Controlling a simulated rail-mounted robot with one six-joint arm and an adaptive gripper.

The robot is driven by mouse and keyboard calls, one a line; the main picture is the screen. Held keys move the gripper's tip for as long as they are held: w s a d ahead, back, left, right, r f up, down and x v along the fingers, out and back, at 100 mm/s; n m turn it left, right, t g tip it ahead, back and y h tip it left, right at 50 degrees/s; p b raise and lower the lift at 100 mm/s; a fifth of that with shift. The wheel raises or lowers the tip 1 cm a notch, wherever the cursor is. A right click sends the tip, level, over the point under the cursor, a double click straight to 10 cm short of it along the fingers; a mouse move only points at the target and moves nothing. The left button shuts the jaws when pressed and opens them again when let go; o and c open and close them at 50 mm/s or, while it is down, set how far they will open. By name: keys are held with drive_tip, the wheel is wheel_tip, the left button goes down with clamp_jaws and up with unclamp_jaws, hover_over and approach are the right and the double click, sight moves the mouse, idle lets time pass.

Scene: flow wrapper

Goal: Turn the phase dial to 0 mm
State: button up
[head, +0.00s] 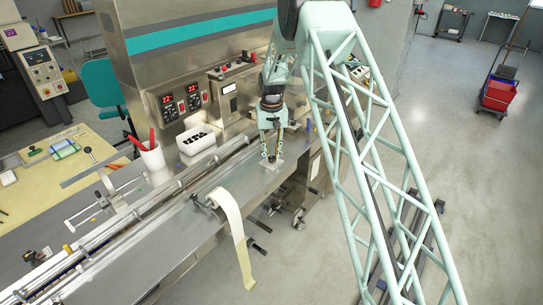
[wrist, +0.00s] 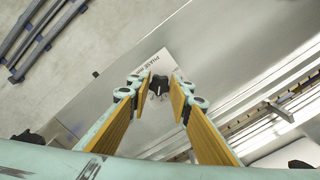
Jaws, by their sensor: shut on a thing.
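The phase dial (wrist: 159,86) is a small black knob in the wrist view. It sits on a pale plate (wrist: 152,68) lettered "PHASE mm"; the scale marks are too small to read. My gripper (wrist: 160,92) points down at the dial, with one yellow-padded finger on each side of the knob, shut on it. In the head view my gripper (head: 271,158) stands over the small plate (head: 273,164) on the steel deck, and its fingers hide most of the dial. Which value the dial points to cannot be read.
The steel deck (head: 190,235) around the plate is mostly bare. A strip of pale film (head: 234,230) hangs over its front edge. A white cup with red pens (head: 153,157) and a white bin (head: 197,141) stand behind the rails. Two red displays (head: 181,103) are on the machine.

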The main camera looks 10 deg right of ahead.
sight(272, 158)
drive_tip(key=shift+n, duration=0.4)
drive_tip(key=n, duration=0.3)
drive_tip(key=shift+d+n, duration=0.15)
drive_tip(key=shift+n, duration=0.15)
drive_tip(key=shift+w+n, duration=0.1)
drive_tip(key=shift+n, duration=2)
drive_tip(key=o, duration=0.9)
drive_tip(key=shift+r, duration=0.1)
wheel_tip(272, 158, up, 12)
drive_tip(key=shift+f, duration=0.1)
